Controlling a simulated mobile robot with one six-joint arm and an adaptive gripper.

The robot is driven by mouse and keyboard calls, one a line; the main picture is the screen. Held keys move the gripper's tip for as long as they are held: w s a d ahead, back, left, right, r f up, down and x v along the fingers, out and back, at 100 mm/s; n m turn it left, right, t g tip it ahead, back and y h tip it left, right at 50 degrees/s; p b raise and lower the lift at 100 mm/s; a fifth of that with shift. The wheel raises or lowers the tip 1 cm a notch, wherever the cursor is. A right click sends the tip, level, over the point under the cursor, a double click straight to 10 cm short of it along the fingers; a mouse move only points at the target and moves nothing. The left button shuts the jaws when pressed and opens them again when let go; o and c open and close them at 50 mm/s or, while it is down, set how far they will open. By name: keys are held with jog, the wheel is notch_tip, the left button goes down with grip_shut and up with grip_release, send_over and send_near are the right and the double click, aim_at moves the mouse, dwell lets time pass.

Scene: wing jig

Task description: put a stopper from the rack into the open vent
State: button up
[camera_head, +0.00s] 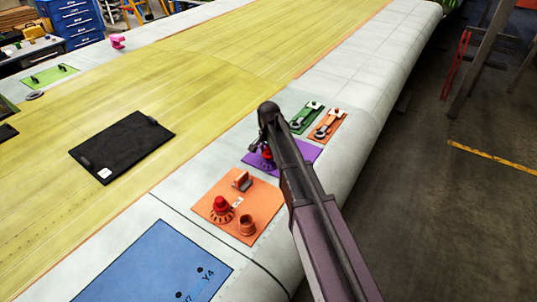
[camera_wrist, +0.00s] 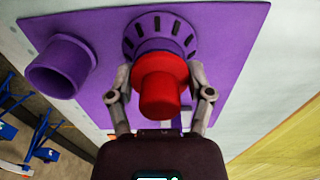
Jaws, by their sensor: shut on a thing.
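A purple plate (camera_wrist: 95,20) lies on the wing and carries a slotted round fitting (camera_wrist: 160,22) and an open purple tube (camera_wrist: 62,66). A red stopper (camera_wrist: 161,85) is in line with the slotted fitting, with a purple collar between them. My gripper (camera_wrist: 160,78) is shut on the red stopper, one finger on each side. I cannot tell whether the stopper is seated or just above the fitting. In the head view, my arm partly hides the purple plate (camera_head: 308,151) and its tube.
In front is an orange plate (camera_head: 262,192) with another red stopper (camera_head: 221,204), an orange tube (camera_head: 247,225) and a bracket (camera_head: 241,181). Green (camera_head: 299,125) and smaller orange (camera_head: 322,133) plates with latches lie beyond. A black panel (camera_head: 120,150) lies left.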

jog(key=o, duration=1.1)
